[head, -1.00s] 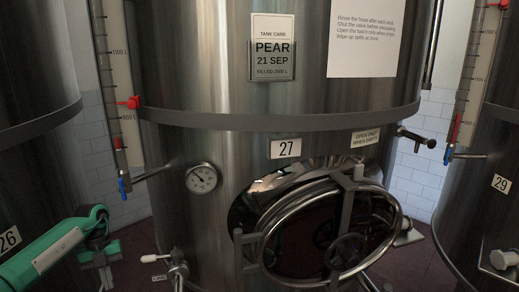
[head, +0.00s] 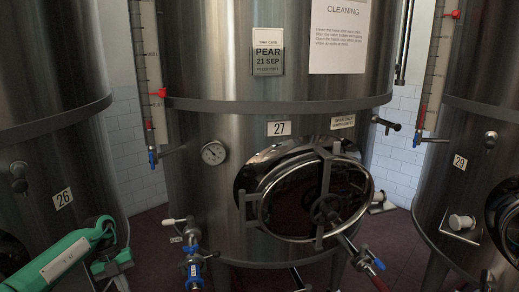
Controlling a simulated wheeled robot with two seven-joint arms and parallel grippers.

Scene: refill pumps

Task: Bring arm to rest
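My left arm, green and grey, comes in at the lower left. Its end, with my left gripper (head: 110,267), hangs low in front of the tank numbered 26 (head: 75,150) and left of the tank numbered 27 (head: 200,120). The fingers are dark and small, partly cut off by the bottom edge, and I cannot make out whether they are open. I see nothing clearly held there. My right gripper is out of view.
Tank 27 has an oval hatch (head: 312,198), a round gauge (head: 213,152) and a blue-handled valve (head: 193,262) low at its front. Tank 29 (head: 465,110) stands at the right.

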